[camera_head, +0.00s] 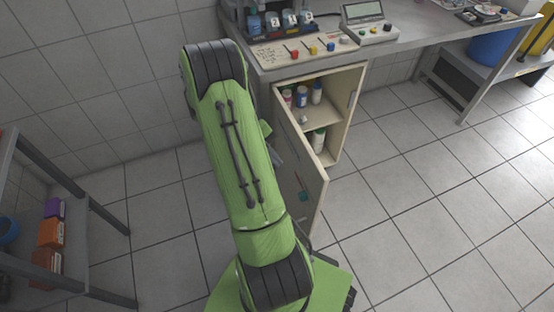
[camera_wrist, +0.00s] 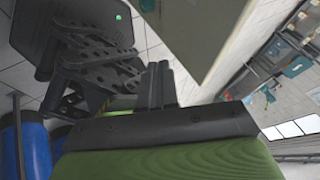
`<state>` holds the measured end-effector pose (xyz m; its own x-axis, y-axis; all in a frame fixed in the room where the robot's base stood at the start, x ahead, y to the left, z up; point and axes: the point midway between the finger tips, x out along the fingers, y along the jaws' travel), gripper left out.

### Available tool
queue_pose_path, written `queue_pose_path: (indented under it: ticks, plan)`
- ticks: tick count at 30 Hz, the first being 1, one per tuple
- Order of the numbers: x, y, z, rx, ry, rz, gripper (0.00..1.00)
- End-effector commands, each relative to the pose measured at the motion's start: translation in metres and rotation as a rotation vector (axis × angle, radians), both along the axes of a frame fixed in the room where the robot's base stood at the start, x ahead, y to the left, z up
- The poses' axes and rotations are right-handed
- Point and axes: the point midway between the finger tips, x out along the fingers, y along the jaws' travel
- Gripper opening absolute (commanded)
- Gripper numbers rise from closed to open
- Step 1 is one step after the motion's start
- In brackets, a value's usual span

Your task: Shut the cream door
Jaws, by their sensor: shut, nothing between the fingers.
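The cream door (camera_head: 312,180) stands wide open in the head view, swung out from the cream cabinet (camera_head: 345,112) under the bench. A small teal mark shows low on the door. The cabinet's inside is exposed, with bottles (camera_head: 302,95) on its shelf and another (camera_head: 318,139) below. My green arm reaches along the left side of the door and hides part of it. My gripper is hidden in the head view. In the wrist view my gripper (camera_wrist: 157,83) is shut and empty, its fingers close to a cream panel (camera_wrist: 200,38), seemingly the door. I cannot tell whether they touch.
The bench top (camera_head: 405,38) carries a panel with coloured knobs (camera_head: 305,50) and a device with a screen (camera_head: 366,18). A grey shelf rack (camera_head: 70,185) with orange boxes stands at the left. The tiled floor right of the door is clear.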

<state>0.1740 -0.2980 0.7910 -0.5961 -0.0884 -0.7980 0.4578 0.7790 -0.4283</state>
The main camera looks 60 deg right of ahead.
Motion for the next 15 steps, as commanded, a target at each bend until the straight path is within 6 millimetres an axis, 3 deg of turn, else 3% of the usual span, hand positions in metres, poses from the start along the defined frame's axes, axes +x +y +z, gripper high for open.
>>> queue_pose_path:
  ticks: [1,10,15]
  plan:
    - [-0.008,-0.001,-0.013,0.004,0.003,-0.002,0.0]
    - [-0.047,-0.006,-0.066,0.006,0.001,0.001,0.0]
    - [-0.065,-0.028,-0.062,0.001,-0.002,0.0,0.0]
